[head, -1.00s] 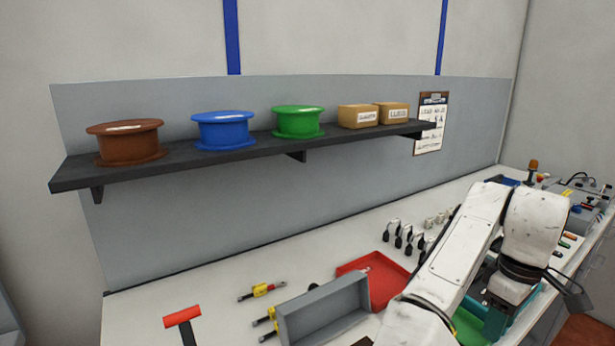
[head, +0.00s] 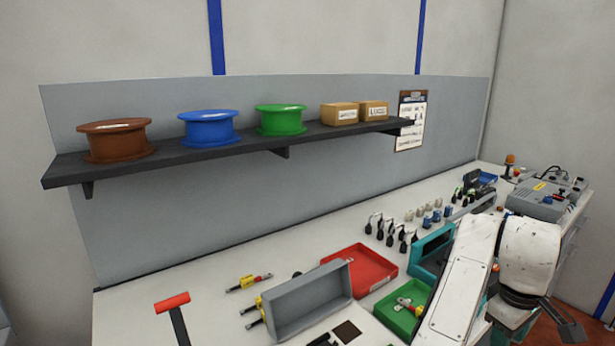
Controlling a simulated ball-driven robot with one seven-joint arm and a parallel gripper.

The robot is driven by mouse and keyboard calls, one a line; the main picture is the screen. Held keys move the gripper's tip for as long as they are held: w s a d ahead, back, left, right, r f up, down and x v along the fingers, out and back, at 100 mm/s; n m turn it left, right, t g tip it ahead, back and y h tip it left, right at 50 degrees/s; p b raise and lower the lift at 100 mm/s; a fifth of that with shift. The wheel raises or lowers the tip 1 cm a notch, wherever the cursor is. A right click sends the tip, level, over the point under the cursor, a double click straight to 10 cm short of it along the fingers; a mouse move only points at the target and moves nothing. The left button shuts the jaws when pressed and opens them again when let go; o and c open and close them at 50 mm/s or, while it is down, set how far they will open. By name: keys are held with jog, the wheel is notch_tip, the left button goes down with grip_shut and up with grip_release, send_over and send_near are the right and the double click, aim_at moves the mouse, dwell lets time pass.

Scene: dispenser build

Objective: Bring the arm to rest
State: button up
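My white arm (head: 470,275) bends at the lower right, in front of the bench. Past its elbow (head: 530,250) and a black joint, a dark grey part (head: 562,328) that may belong to my gripper shows at the bottom edge. I cannot make out its fingers, or whether it is open or shut. No held object is visible. A teal housing (head: 428,255) stands on the bench just left of and behind my arm, partly hidden by it.
A green tray (head: 403,310), red tray (head: 368,272) and grey bin (head: 312,295) stand on the bench left of my arm. A grey control box (head: 545,200) stands behind it. A shelf (head: 230,152) with spools runs along the wall.

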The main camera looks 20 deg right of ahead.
jog(key=s+f+m+t+h, duration=0.1)
jog(key=s+f+m+h, duration=0.15)
jog(key=s+f, duration=0.65)
jog(key=s+a+f+y, duration=0.2)
jog(key=s+a+f, duration=0.4)
jog(key=a, duration=0.3)
jog(key=s+a+f+y, duration=0.2)
jog(key=s+a+f, duration=0.4)
jog(key=a, duration=0.3)
jog(key=shift+s+f, duration=0.35)
jog(key=shift+s, duration=0.3)
